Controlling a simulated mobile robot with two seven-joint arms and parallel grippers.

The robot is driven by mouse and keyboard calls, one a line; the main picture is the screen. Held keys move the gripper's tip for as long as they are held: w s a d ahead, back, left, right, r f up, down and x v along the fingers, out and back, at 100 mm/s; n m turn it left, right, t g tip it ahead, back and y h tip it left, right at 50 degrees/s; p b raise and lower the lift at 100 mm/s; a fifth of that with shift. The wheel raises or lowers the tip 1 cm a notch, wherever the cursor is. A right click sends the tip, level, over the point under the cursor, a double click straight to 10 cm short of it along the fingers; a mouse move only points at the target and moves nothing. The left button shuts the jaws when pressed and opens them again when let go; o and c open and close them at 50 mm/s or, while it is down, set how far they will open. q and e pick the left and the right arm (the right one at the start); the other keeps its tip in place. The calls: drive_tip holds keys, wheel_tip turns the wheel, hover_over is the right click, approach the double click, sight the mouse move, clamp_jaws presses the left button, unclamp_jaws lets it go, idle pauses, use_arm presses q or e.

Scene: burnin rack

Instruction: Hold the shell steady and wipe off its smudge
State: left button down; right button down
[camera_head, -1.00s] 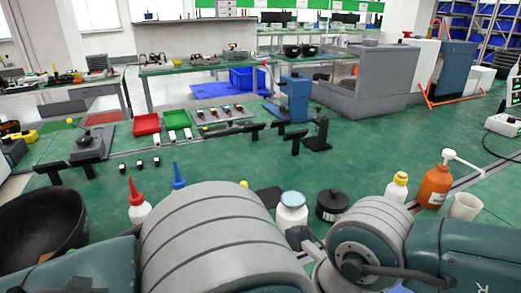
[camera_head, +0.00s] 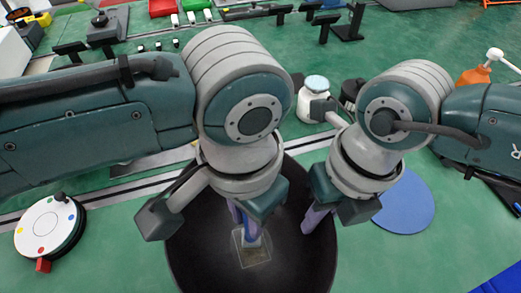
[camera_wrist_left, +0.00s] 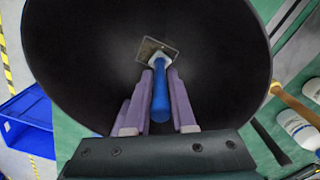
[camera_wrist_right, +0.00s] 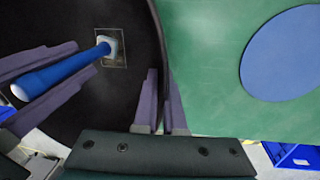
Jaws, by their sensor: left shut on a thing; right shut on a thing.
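The shell (camera_head: 195,262) is a large black bowl, seen from above at the bottom middle of the head view. A pale, see-through square smudge (camera_head: 256,256) lies on its inner surface. My left gripper (camera_head: 243,222) is inside the shell, shut on a wiper with a blue handle (camera_wrist_left: 160,95) and a white head. The right wrist view shows the white head (camera_wrist_right: 111,46) over the smudge (camera_wrist_right: 122,60); contact is not certain. My right gripper (camera_wrist_right: 160,112) is shut on the shell's rim, one finger on each side of the wall.
A round blue mat (camera_head: 405,203) lies right of the shell. A white disc with coloured dots (camera_head: 48,228) stands at the left. A white jar (camera_head: 311,103) and a partly hidden black pot (camera_head: 350,94) stand behind, between my arms. An orange pump bottle (camera_head: 474,76) is at the right.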

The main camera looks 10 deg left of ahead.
use_arm(q)
drive_tip(key=s+d+r, duration=0.1)
drive_tip(key=s+r, duration=0.3)
drive_tip(key=r, duration=0.3)
drive_tip(key=shift+s+d+r, duration=0.15)
drive_tip(key=shift+s+d, duration=0.1)
drive_tip(key=shift+d, duration=0.05)
idle(3.2)
idle(0.5)
drive_tip(key=shift+w+d, duration=0.1)
drive_tip(key=shift+d, duration=0.1)
